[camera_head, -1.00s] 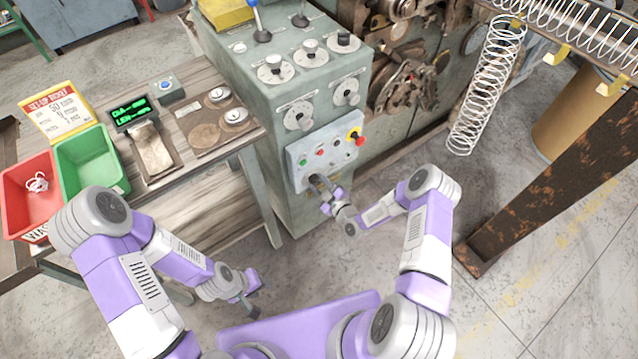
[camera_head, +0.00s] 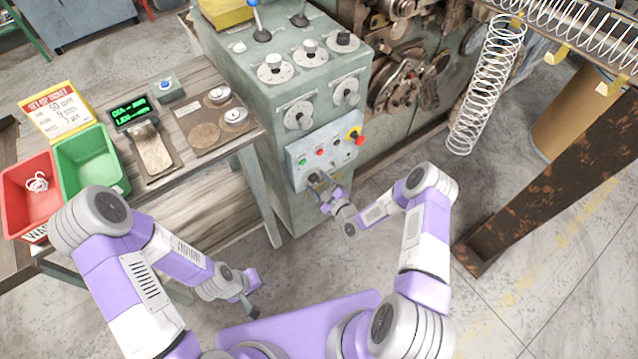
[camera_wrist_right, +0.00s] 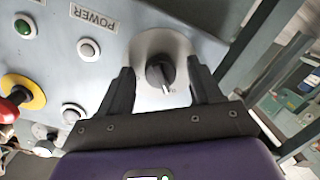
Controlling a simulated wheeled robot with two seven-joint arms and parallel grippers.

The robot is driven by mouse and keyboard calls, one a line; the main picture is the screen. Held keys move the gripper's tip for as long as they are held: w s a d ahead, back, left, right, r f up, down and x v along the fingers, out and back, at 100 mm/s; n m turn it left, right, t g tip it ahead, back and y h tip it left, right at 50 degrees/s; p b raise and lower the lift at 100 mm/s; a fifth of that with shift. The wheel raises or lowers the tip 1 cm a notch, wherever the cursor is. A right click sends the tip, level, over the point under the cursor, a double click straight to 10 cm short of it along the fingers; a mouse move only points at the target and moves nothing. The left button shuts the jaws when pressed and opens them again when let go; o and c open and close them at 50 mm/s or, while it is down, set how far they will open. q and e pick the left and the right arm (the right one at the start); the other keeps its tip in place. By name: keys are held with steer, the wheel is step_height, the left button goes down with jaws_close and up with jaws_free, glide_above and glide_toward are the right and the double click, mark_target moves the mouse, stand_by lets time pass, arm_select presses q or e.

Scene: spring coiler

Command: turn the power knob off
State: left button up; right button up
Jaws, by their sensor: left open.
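The power knob (camera_wrist_right: 160,72) is a black rotary knob on a pale round plate, beside the upside-down POWER label (camera_wrist_right: 94,18) in the right wrist view. Its white pointer mark points toward the bottom of that picture. My right gripper (camera_wrist_right: 160,75) is open, with one dark finger on each side of the knob and visible gaps between them. In the head view, my right gripper (camera_head: 322,188) is at the lower left of the control panel (camera_head: 340,146) and largely hides the knob. My left gripper (camera_head: 252,295) is open and empty, low in front of the workbench.
A red emergency button on a yellow ring (camera_head: 355,136) and several small buttons share the panel. The workbench (camera_head: 190,100) with red and green bins stands left. A rusty beam (camera_head: 560,170) slants at the right.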

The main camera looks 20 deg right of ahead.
steer(key=f+p+v, duration=0.1)
steer(key=v, duration=0.6)
steer(key=shift+s+r+p, duration=0.25)
steer(key=shift+r+p, duration=0.15)
steer(key=shift+r, duration=0.1)
steer(key=shift+d, duration=0.1)
steer(key=s+a+m+g, duration=0.4)
steer(key=s+m+g, duration=0.3)
steer(key=s, duration=0.3)
steer(key=s+a+m+g+h, duration=0.1)
steer(key=s+a+m+g, duration=0.3)
steer(key=s, duration=0.7)
steer(key=m+g, duration=0.2)
steer(key=g, duration=0.2)
steer(key=shift+s+a+r+m, duration=0.25)
steer(key=shift+s+a+m, duration=0.05)
steer(key=shift+a+m, duration=0.1)
